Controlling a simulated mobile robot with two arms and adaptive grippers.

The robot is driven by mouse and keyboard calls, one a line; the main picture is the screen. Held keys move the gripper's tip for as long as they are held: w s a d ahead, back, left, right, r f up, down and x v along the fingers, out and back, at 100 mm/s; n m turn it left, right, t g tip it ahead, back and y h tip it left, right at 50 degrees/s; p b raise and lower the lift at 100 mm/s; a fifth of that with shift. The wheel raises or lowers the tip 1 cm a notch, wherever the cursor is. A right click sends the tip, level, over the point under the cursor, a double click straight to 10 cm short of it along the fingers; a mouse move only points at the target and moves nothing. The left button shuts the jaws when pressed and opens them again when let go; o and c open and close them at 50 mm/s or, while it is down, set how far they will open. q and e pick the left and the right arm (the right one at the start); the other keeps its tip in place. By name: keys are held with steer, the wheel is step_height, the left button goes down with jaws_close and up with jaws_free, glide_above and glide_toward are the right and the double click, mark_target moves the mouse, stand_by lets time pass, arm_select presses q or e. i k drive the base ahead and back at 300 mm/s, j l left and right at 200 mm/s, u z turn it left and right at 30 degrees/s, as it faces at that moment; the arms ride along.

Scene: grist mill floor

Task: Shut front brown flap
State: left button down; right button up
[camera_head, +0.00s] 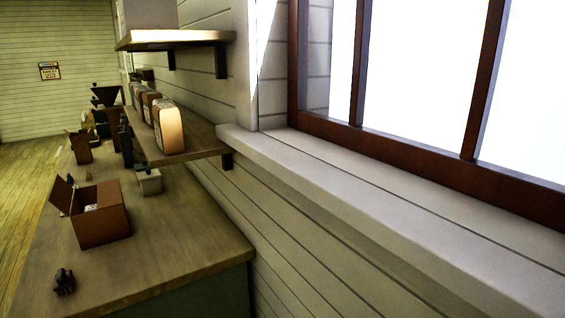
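A brown box (103,222) stands on the wooden counter at the lower left. A brown flap (61,194) stands up, tilted outward, at its left side, so the box is open there. Something pale shows inside the box. A second, smaller brown box (77,151) with a raised flap stands farther back on the counter. I cannot tell which flap the task calls the front one. Neither of my grippers is in view.
The wooden counter (170,245) has free room right of the box. A small dark object (64,281) lies near its front. A shelf (196,139) overhangs the counter. A large window (420,80) fills the right.

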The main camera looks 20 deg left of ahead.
mark_target(61, 196)
steer(key=u, duration=1.85)
steer(key=i+j, duration=0.15)
steer(key=j, duration=0.25)
steer(key=i+j, duration=0.15)
steer(key=j, duration=0.25)
steer(key=j+u, duration=0.05)
